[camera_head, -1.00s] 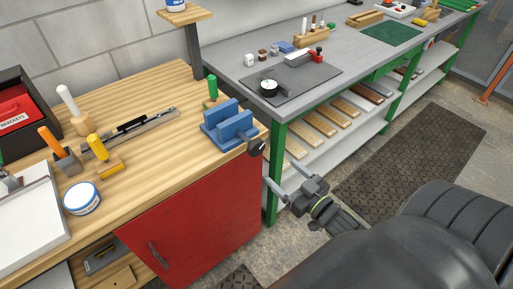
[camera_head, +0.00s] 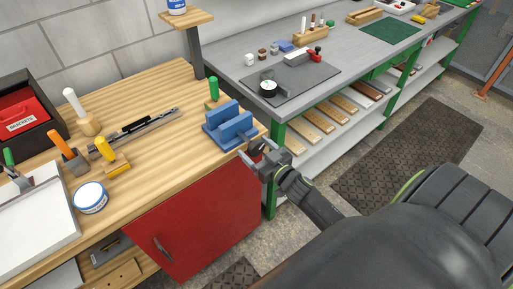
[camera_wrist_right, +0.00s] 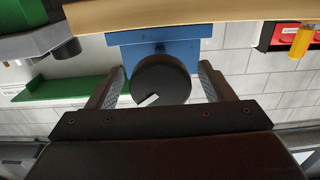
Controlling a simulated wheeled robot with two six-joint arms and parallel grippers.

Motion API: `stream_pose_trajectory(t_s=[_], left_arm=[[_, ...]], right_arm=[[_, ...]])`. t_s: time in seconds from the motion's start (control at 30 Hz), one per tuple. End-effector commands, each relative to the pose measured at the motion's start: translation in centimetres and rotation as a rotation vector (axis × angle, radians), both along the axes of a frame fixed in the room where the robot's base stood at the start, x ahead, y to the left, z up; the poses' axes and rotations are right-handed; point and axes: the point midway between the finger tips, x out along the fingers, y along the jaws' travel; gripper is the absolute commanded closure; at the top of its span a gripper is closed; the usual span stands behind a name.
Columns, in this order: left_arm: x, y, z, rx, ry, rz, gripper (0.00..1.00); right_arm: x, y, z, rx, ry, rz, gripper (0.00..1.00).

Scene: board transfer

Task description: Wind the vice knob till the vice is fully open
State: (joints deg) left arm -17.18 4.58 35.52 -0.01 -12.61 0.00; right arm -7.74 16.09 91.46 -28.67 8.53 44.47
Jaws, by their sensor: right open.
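The blue vice (camera_head: 230,127) sits on the front right corner of the wooden bench, its two jaws a little apart. Its black round knob (camera_head: 255,148) faces out over the bench edge. In the right wrist view the knob (camera_wrist_right: 161,80) shows a pale mark at its lower part, with the blue vice (camera_wrist_right: 190,42) behind it. My right gripper (camera_head: 257,158) is open at the knob. In the wrist view its fingers (camera_wrist_right: 162,86) stand on either side of the knob, with a gap visible on each side. My left gripper is not in view.
A green-handled tool (camera_head: 213,91) stands behind the vice. The red cabinet front (camera_head: 195,220) is below the bench edge. A grey workbench (camera_head: 340,75) with green legs stands to the right. The floor mat (camera_head: 410,155) is clear.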

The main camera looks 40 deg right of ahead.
Motion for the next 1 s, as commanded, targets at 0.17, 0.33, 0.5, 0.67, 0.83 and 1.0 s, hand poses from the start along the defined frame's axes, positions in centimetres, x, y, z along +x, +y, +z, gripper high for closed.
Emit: stream_pose_trajectory(t_s=[0.17, 0.33, 0.5, 0.67, 0.83, 1.0], left_arm=[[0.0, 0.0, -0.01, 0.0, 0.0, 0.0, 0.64], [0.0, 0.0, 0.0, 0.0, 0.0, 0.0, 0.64], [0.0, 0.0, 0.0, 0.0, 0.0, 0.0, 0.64], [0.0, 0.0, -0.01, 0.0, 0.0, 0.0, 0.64], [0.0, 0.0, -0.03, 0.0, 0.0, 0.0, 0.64], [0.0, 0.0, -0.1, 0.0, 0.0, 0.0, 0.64]], right_arm=[[0.04, 0.01, 0.0, 0.001, 0.0, 0.0, 0.25], [0.02, 0.01, 0.0, 0.001, 0.0, 0.0, 0.41], [0.01, 0.01, 0.0, 0.001, 0.0, 0.0, 0.63], [0.01, 0.01, 0.0, -0.002, 0.0, 0.0, 0.68], [0.0, -0.01, 0.0, -0.032, -0.003, 0.0, 0.69], [0.0, -0.04, -0.02, -0.112, -0.009, 0.0, 0.69]])
